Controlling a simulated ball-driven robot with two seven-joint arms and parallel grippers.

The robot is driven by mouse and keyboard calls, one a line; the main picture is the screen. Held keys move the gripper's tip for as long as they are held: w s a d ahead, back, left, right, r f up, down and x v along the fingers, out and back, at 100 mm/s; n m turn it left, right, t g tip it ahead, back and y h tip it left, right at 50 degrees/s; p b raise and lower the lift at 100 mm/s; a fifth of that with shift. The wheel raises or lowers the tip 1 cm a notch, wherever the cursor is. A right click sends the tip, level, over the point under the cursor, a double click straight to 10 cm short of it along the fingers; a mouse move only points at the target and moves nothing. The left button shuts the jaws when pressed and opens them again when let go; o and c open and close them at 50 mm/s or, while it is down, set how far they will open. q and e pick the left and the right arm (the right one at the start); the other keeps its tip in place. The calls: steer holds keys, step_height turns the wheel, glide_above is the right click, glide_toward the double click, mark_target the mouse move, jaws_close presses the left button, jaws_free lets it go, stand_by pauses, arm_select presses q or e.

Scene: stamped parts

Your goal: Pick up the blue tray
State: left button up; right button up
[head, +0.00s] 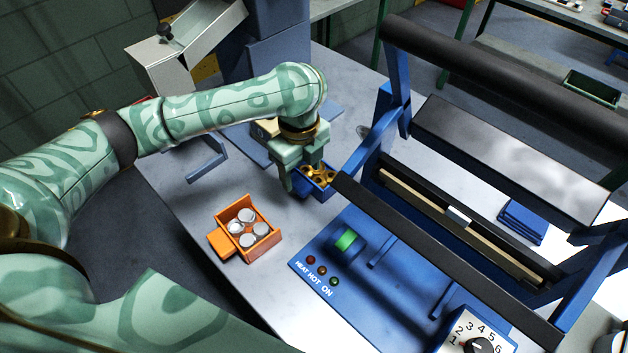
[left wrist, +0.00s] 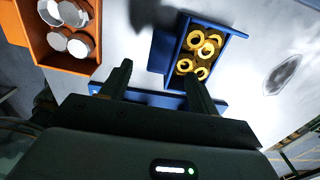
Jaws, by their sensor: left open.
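The blue tray (head: 319,193) stands on the grey bench left of the blue machine, and it holds several brass-coloured rings. In the left wrist view the blue tray (left wrist: 213,22) lies just beyond the fingertips, with a blue tab at its left side. My left gripper (head: 304,183) points down at the tray, its fingers apart and nothing seen between them. In the left wrist view the left gripper's fingers (left wrist: 159,72) are spread, with the tab ahead of the gap. The gripper partly hides the tray in the head view. My right gripper is out of view.
An orange tray (head: 270,246) with several silver discs stands left of the blue tray; it shows in the left wrist view (left wrist: 54,59). The blue machine (head: 348,272) with a dark bar crowds the right side. Bare bench lies between the two trays.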

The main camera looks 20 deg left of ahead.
mark_target(301, 183)
arm_select(q)
steer(key=f+b, duration=0.4)
steer(key=f, duration=0.1)
steer(key=shift+w+a+f, duration=0.2)
steer(key=shift+f, duration=0.1)
steer(key=shift+r, duration=0.2)
steer(key=c, duration=1.3)
steer(key=shift+r, duration=0.1)
